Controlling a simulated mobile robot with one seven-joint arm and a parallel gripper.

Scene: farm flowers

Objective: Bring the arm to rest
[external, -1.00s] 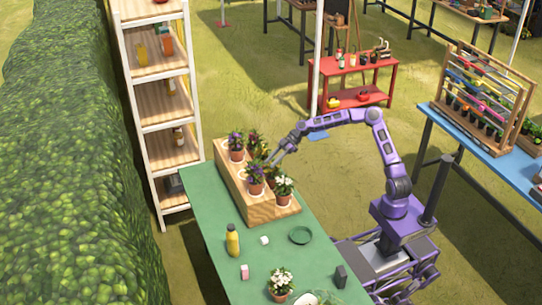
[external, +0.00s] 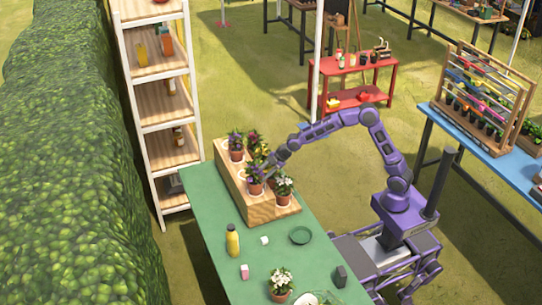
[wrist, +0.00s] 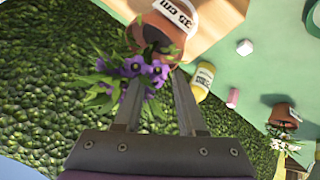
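My gripper (external: 266,168) is over the wooden planter stand (external: 262,210), close to a purple-flowered pot plant (external: 254,179). In the wrist view my gripper (wrist: 158,80) has its two fingers apart, with purple flowers (wrist: 148,69) just beyond and between the tips. That plant's terracotta pot (wrist: 155,38) has a white label reading 35 cm. I see nothing clamped between the fingers; whether they touch the plant I cannot tell. My arm is bent and reaches out left over the green table (external: 205,215).
Other pots stand on the stand, including a purple one (external: 236,146) and a white-flowered one (external: 284,184). A shelf (external: 168,100) stands at left.

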